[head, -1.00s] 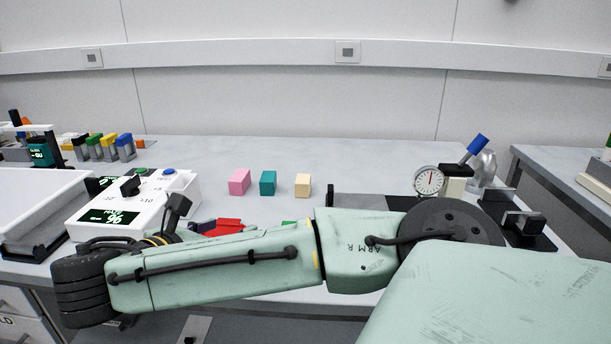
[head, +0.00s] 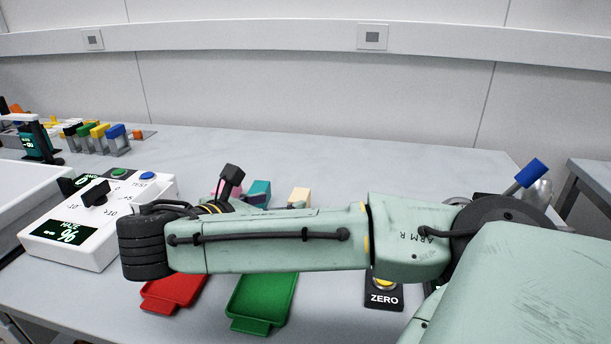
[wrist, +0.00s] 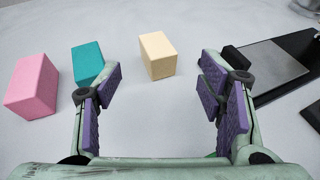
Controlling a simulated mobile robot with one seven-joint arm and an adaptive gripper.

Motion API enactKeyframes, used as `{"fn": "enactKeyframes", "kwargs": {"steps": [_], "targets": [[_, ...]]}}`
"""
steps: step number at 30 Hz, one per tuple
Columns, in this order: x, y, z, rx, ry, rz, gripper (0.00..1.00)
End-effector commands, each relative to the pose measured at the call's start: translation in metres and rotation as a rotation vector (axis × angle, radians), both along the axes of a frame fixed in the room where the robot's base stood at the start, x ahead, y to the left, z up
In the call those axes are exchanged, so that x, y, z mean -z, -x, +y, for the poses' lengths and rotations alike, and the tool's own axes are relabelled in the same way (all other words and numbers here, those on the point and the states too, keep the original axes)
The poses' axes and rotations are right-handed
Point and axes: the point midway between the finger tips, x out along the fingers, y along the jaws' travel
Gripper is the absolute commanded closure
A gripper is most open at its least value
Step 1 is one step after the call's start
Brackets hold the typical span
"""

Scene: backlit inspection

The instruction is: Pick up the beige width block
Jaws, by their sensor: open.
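The beige width block (wrist: 158,56) stands on the grey bench in the wrist view, ahead of my gripper (wrist: 158,92) and between the lines of its fingers, not touching them. My gripper is open and empty, with purple pads on both sides. In the head view only the top of the beige block (head: 299,196) shows above my arm. A teal block (wrist: 88,60) lies to its left, close to the left finger and partly overlapped by it in the wrist view. A pink block (wrist: 32,88) is further left. My gripper's fingers are hidden in the head view.
A dark fixture with a grey plate (wrist: 268,70) sits right of the right finger. A white haze meter (head: 95,225) stands at left. Red (head: 172,291) and green (head: 262,303) trays and a ZERO button (head: 384,299) lie nearer the front.

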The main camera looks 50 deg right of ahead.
Motion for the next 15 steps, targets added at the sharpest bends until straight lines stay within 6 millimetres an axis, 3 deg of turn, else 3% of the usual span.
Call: {"fn": "enactKeyframes", "kwargs": {"steps": [8,15], "targets": [[0.009,-0.002,-0.021,0.002,-0.004,-0.003,0.38],[0.017,-0.005,-0.054,0.005,0.000,0.001,0.38]]}}
